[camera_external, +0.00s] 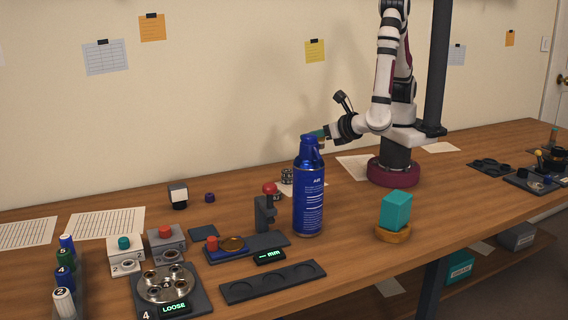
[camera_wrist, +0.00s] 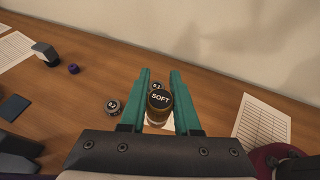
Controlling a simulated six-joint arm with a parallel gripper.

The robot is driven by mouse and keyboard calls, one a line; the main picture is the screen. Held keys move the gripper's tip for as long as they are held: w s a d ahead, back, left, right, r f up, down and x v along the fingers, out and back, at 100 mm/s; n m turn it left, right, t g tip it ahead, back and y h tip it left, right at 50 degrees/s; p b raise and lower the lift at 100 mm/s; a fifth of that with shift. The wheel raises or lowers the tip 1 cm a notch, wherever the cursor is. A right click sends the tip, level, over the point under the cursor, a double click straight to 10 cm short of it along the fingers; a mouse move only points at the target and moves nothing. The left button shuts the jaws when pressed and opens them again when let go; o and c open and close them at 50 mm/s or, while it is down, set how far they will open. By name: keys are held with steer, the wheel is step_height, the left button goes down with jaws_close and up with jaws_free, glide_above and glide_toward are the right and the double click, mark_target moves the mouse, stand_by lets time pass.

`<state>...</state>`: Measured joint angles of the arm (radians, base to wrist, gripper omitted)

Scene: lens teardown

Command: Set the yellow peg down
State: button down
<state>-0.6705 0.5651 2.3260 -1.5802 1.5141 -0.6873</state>
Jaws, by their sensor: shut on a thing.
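My gripper (camera_wrist: 160,76) has two teal fingers, shut on a short cylindrical peg (camera_wrist: 160,101) between them. The peg has a dark top marked "SOFT" and a dull yellow-brown side; I take it to be the yellow peg. In the wrist view it hangs over small round pieces on the table; its height cannot be told. In the external view my gripper (camera_external: 318,134) is beside the blue air can's top, and the peg is hidden there.
Small metal pieces (camera_wrist: 112,107) marked with numbers lie below. The tall blue air can (camera_external: 309,195) stands in front of my gripper. A purple cap (camera_wrist: 73,69) and a white-and-dark block (camera_wrist: 45,53) stand left. A paper sheet (camera_wrist: 262,118) lies right. Bare wood lies between.

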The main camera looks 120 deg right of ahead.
steer(key=w+d, duration=0.5)
steer(key=w, duration=0.6)
glide_above(227, 181)
step_height(227, 181, down, 14)
steer(key=shift+r, duration=0.1)
steer(key=shift+f, duration=0.25)
steer(key=c, duration=0.6)
jaws_free()
steer(key=shift+f, duration=0.1)
